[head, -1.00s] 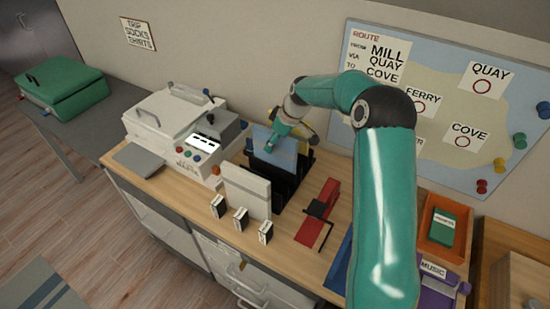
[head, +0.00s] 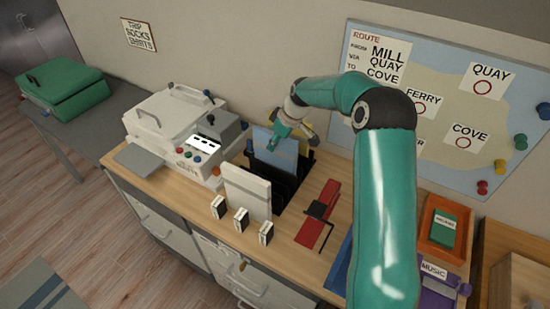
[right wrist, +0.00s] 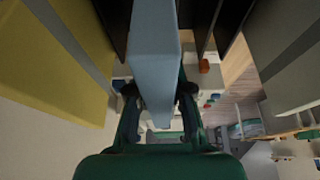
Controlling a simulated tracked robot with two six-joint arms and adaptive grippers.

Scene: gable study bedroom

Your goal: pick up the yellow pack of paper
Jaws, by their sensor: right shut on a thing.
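The yellow pack of paper (head: 275,117) shows as a sliver behind the blue pack at the black rack. It is large at the left in the right wrist view (right wrist: 45,60), with a grey band, beside my gripper and not between its fingers. My right gripper (head: 279,138) is shut on a blue pack (head: 284,155), which stands upright in the black rack (head: 293,190). In the right wrist view the blue pack (right wrist: 155,50) lies between the two fingers (right wrist: 158,95). My left gripper is not in view.
A white pack (head: 247,190) stands in front, with several small black-and-white boxes (head: 240,220) before it. A white machine (head: 170,130) is left of the rack. A red stapler-like tool (head: 318,212) lies right on the desk. The wall with a map (head: 450,90) is close behind.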

